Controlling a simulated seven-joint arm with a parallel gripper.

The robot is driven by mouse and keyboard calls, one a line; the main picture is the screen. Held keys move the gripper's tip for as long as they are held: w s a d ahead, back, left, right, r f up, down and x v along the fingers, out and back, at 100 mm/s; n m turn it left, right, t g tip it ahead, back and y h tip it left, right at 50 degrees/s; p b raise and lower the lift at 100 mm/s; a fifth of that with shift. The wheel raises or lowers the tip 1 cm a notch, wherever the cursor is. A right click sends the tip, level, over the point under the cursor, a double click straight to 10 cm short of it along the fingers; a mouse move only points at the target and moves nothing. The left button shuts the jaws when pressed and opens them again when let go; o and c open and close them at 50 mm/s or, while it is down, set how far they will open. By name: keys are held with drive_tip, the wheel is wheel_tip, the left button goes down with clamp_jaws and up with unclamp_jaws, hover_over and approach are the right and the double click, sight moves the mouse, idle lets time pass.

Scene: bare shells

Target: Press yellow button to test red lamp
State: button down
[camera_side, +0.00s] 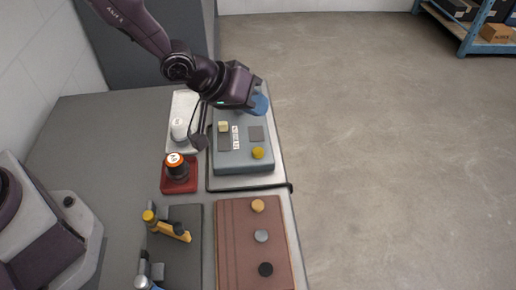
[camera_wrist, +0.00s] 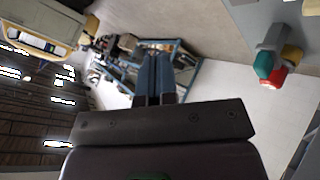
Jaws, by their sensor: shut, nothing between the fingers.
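A grey box (camera_side: 243,162) stands on a white board in the side view. A yellow button (camera_side: 258,153) sits on its top near the front right corner, and a cream knob (camera_side: 223,127) sits toward its back left. My gripper (camera_side: 262,104) is above and behind the far end of the box, apart from the yellow button. In the wrist view my gripper's blue fingers (camera_wrist: 155,60) are together and hold nothing. A red lamp (camera_wrist: 276,78) and a teal lamp (camera_wrist: 263,64) show at upper right there. Neither lamp is seen in the side view. I cannot tell whether the red one is lit.
A red base (camera_side: 180,186) with an orange-topped knob stands left of the box. A white tray (camera_side: 184,98) lies behind it. A brown board (camera_side: 238,230) with round discs and a dark mat (camera_side: 187,262) with a yellow-handled tool lie in front. The table edge is close at right.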

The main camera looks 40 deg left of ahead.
sight(256, 149)
drive_tip(key=shift+f, duration=4.3)
drive_tip(key=shift+f, duration=0.1)
drive_tip(key=shift+f, duration=0.3)
drive_tip(key=shift+f, duration=0.5)
drive_tip(key=shift+r, duration=0.9)
drive_tip(key=shift+r, duration=2.55)
